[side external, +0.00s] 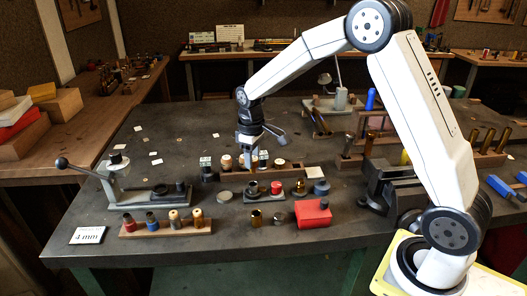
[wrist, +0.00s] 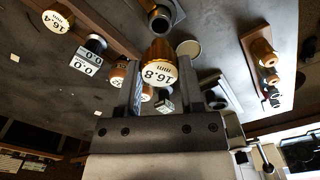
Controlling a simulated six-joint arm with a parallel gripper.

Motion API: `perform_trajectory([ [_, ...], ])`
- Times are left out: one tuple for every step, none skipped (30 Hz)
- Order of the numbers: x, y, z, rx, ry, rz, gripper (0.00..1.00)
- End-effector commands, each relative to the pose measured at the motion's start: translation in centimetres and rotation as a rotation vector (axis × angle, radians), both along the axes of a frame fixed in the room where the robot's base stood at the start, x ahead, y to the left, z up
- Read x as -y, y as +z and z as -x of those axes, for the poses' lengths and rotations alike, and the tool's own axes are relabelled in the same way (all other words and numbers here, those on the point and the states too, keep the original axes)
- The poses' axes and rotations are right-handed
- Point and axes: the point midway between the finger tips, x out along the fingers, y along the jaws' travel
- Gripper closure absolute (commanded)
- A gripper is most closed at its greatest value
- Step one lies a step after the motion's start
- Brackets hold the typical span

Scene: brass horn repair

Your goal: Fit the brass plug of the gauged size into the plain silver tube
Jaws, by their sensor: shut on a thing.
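My gripper (wrist: 160,90) is shut on a brass plug (wrist: 158,52) whose white cap reads 16.8 mm, upside down in the wrist view. In the side external view my gripper (side external: 250,152) is low over the wooden plug rack (side external: 295,170), and the held plug is hard to make out there. Another brass plug (wrist: 58,18) marked 16.4 mm stands at the upper left of the wrist view. A grey open-mouthed tube (wrist: 160,20) shows just beyond the held plug; I cannot tell whether it is the plain silver tube.
A lever tool (side external: 120,185) stands at the left. A front rack (side external: 165,229) holds several coloured pieces beside a white card (side external: 88,236). A red box (side external: 313,214) is at front centre, and a dark vise (side external: 395,185) at the right. The back left tabletop is mostly clear.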

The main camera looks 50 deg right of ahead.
Motion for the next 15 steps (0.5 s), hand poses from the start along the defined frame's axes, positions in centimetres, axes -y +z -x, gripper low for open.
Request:
perform_trajectory([
  [0.0,-0.4,0.0,-0.002,0.0,0.0,1.0],
  [0.0,-0.6,0.0,-0.002,0.0,0.0,1.0],
  [0.0,-0.9,0.0,-0.001,0.0,0.0,1.0],
  [0.0,-1.1,0.0,0.0,0.0,0.0,1.0],
  [0.0,-1.2,0.0,-0.001,0.0,0.0,1.0],
  [0.0,-1.5,0.0,-0.001,0.0,0.0,1.0],
  [0.0,-1.7,0.0,-0.001,0.0,0.0,1.0],
  [0.0,-1.9,0.0,-0.001,0.0,0.0,1.0],
  [0.0,-2.1,0.0,-0.001,0.0,0.0,1.0],
  [0.0,-2.2,0.0,0.0,0.0,0.0,1.0],
  [0.0,-2.4,0.0,0.0,0.0,0.0,1.0],
  [0.0,-2.5,0.0,0.0,0.0,0.0,1.0],
  [0.0,-2.6,0.0,0.0,0.0,0.0,1.0],
  [0.0,-2.7,0.0,0.0,0.0,0.0,1.0],
  [0.0,-2.8,0.0,0.0,0.0,0.0,1.0],
])
